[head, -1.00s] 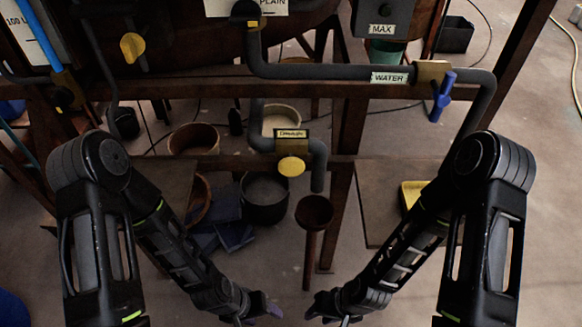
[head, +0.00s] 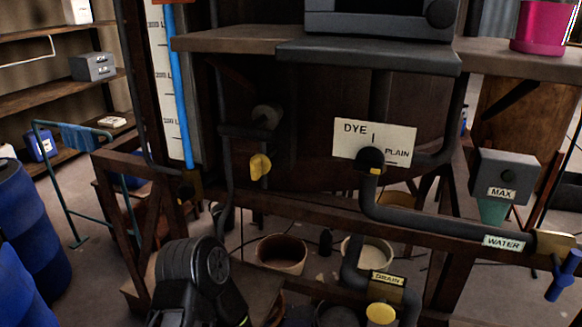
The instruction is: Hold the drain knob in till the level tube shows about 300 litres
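The drain knob (head: 381,314) is a round yellow knob under the DRAIN label (head: 387,279), at the bottom edge of the head view. Nothing touches the part of it that shows. The level tube (head: 179,95) stands at the upper left against a white scale board (head: 162,85). Blue fills it along nearly all its visible length, up near an orange piece at the top edge. The scale figures are too small to read surely. Part of my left arm shows at lower left. Both my grippers are out of view.
A DYE/PLAIN plate (head: 346,139) with a black selector is at centre. A second yellow knob (head: 260,166) hangs left of it. The WATER pipe (head: 440,225) runs right to a blue-handled valve (head: 563,274). A MAX box (head: 503,176) is at right. Buckets stand below; blue drums are at far left.

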